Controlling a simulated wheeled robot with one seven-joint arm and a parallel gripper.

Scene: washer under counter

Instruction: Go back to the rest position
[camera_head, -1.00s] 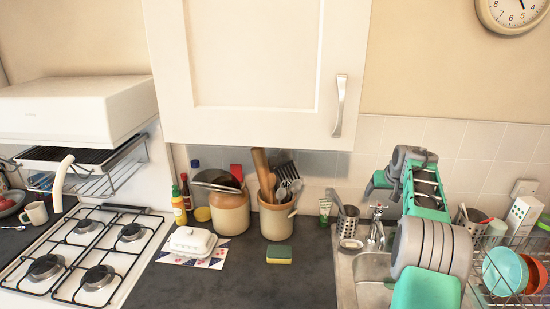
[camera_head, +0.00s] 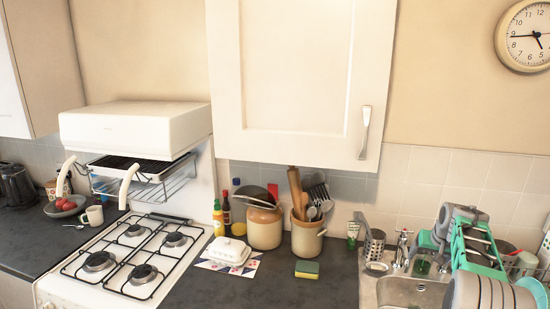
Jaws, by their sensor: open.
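The task names no object. Part of my own grey and green arm (camera_head: 474,250) shows at the lower right in the head view, raised in front of the sink and dish rack area. I cannot make out my gripper or its fingers in this view. The arm hides part of the sink and the things behind it.
A closed white wall cupboard (camera_head: 290,80) hangs above the counter. Below it stand a utensil crock (camera_head: 307,237), a brown jar (camera_head: 263,228), a butter dish (camera_head: 229,250) and a sponge (camera_head: 307,269). A gas hob (camera_head: 130,258) is left; the sink (camera_head: 405,291) is right. Front counter is clear.

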